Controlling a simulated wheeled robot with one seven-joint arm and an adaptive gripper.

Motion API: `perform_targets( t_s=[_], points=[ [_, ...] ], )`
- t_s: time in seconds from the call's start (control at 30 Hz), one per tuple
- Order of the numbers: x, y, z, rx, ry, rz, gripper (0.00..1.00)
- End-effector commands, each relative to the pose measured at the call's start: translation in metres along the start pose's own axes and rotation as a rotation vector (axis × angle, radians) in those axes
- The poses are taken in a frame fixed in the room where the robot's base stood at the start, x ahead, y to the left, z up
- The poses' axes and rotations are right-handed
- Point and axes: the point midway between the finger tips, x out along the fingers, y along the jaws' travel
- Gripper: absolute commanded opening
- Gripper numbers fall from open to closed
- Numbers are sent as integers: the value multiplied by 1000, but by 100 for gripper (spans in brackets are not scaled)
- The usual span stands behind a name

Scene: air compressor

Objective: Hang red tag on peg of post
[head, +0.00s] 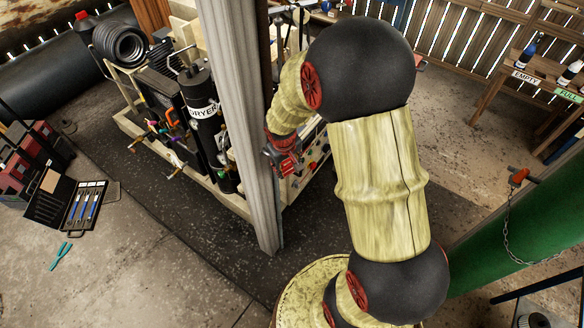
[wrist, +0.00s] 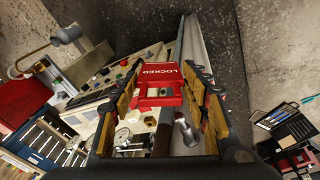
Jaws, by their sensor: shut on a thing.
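The red tag (wrist: 158,72), lettered LOCKED, is between the two yellow-padded fingers of my gripper (wrist: 164,84) in the wrist view. My gripper is shut on it. The grey post (wrist: 192,48) runs behind the tag and my right finger. A short grey metal cylinder (wrist: 184,130), which looks like the peg, shows just below and right of the tag; I cannot tell whether they touch. In the head view the post (head: 243,130) stands upright, and my gripper (head: 284,158) is right beside it. The peg cannot be made out there, nor the tag clearly.
The compressor frame with the black dryer cylinder (head: 202,115) stands behind and left of the post. An open tool case (head: 72,205) lies on the floor at left. The floor in front of the post is clear.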

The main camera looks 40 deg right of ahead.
Motion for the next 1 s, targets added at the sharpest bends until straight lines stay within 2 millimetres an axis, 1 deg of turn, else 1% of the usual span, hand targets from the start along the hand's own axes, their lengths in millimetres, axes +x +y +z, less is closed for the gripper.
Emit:
perform_targets(
  t_s=[1.0],
  points=[
    [7,-22,-49,-1,-2,0,21]
  ],
)
